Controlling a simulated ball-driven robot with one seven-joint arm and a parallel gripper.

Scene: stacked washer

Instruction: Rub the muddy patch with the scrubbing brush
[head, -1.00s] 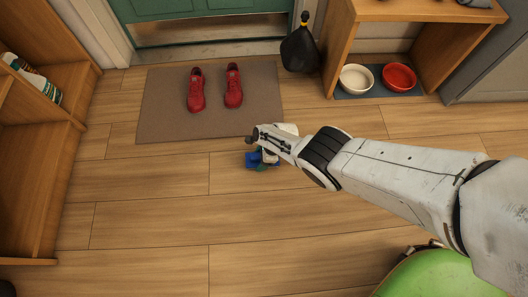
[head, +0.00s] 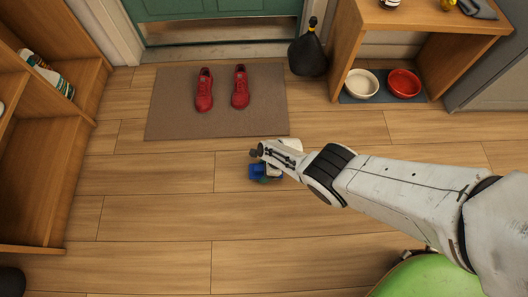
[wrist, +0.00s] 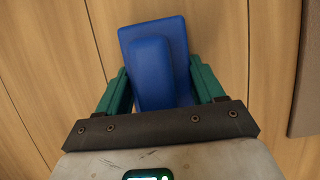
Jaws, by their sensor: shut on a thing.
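The scrubbing brush is a blue block with a raised blue grip, filling the upper middle of the wrist view (wrist: 155,58). My gripper (wrist: 162,84) has green fingers closed on the brush's left and right sides. In the head view the brush (head: 256,171) shows as a small blue shape under the end of my arm, partly hidden by my gripper (head: 266,175). It is over the wood floor in front of the doormat; I cannot tell whether it touches the floor. I cannot make out a muddy patch in either view.
A brown doormat (head: 175,122) with red shoes (head: 240,88) lies before the green door (head: 210,8). A wooden shelf (head: 60,160) stands left. A bench (head: 430,18) with a white bowl (head: 361,83) and a red bowl (head: 404,83) beneath is right.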

